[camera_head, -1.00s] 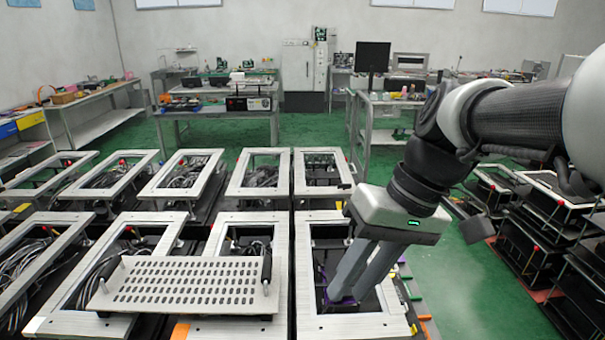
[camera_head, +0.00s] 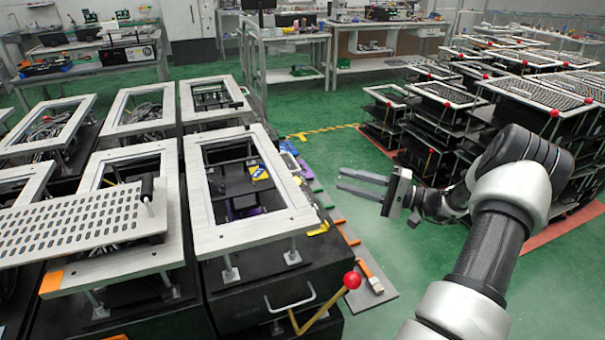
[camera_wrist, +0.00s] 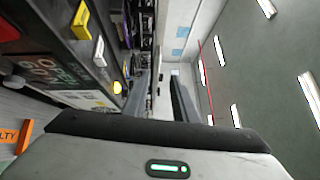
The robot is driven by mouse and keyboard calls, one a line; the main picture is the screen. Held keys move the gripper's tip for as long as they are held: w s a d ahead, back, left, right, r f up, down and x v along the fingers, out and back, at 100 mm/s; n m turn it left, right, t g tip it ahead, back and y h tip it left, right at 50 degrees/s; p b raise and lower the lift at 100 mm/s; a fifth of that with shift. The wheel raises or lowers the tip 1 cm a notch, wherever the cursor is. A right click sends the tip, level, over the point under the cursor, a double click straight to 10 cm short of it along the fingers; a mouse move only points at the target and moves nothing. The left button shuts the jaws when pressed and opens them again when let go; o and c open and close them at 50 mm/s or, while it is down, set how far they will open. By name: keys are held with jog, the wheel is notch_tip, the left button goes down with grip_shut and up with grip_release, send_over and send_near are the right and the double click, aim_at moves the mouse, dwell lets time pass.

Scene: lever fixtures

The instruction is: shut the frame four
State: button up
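Several pale rectangular frames stand on posts over black boxes; no number shows, so I cannot tell which is frame four. The nearest one on the right (camera_head: 202,205) lies raised and about level over its black box (camera_head: 228,283), with a yellow and blue item (camera_head: 259,173) and a purple part inside. A lever with a red ball (camera_head: 352,281) on a yellow rod stands at that box's front right corner. My gripper (camera_head: 338,180) is right of this frame, apart from it, fingers pointing left. In the wrist view its two fingers (camera_wrist: 160,97) are apart and empty.
A perforated plate (camera_head: 80,224) lies across the frames at left. A brush (camera_head: 371,280) lies on a grey mat beside the box. Stacked racks with red balls (camera_head: 540,98) stand at the right.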

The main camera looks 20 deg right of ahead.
jog(key=w+a+m+t+b, duration=0.1)
jog(key=w+a, duration=0.8)
jog(key=w, duration=0.3)
jog(key=shift+w+a+r+h+b, duration=0.15)
jog(key=shift+a+r+h+b, duration=0.15)
jog(key=shift+a+r, duration=0.05)
grip_shut()
dwell(1.2)
